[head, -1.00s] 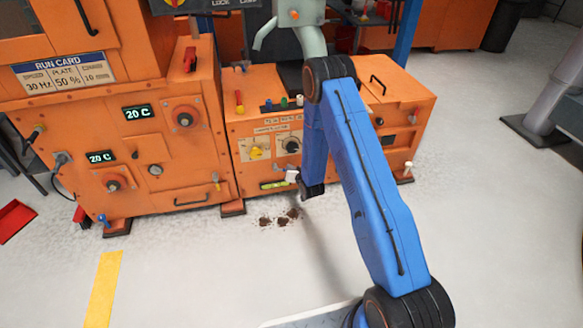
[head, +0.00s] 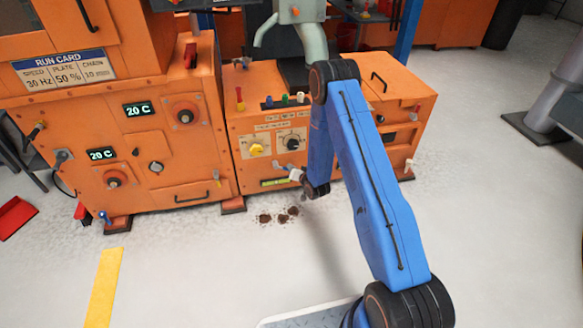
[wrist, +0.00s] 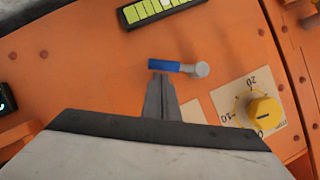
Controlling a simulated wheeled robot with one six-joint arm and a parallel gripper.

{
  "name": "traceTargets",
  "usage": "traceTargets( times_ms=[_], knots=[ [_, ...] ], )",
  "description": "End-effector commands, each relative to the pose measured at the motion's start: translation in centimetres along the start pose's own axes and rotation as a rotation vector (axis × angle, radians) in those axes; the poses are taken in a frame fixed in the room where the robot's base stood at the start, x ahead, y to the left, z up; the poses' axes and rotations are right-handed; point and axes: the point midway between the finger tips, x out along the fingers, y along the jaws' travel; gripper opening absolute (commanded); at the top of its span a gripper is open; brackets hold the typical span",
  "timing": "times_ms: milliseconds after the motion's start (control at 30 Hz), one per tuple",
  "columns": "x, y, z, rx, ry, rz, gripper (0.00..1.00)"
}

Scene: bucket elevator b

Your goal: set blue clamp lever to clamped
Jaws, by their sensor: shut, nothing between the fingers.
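The blue clamp lever (wrist: 172,66) lies nearly sideways in the wrist view, its grey pivot (wrist: 202,69) at the right and its blue handle reaching left. It also shows small in the head view (head: 281,166), just left of my gripper (head: 291,173). In the wrist view my gripper (wrist: 160,78) is shut and empty. Its fingertips are at the handle's lower edge, toward the handle's free end. I cannot tell whether they touch it.
A yellow knob (wrist: 264,112) sits on a dial plate to the right in the wrist view. A green level gauge (wrist: 155,10) is at the top. Brown debris (head: 279,216) lies on the floor before the orange cabinet (head: 220,120). The floor in front is open.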

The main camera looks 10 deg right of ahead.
Motion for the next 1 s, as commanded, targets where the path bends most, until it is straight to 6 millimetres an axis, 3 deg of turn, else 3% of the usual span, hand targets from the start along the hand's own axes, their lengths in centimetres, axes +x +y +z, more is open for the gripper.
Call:
traceTargets(
  times_ms=[433, 800, 1000],
  knots=[
    [1.2, 1.2, 2.8, 0.380, -0.002, -0.177, 0.00],
    [2.3, 0.9, 5.1, 0.687, -0.002, -0.323, 0.00],
    [2.7, 0.4, 5.9, 0.737, -0.002, -0.348, 0.00]
  ],
)
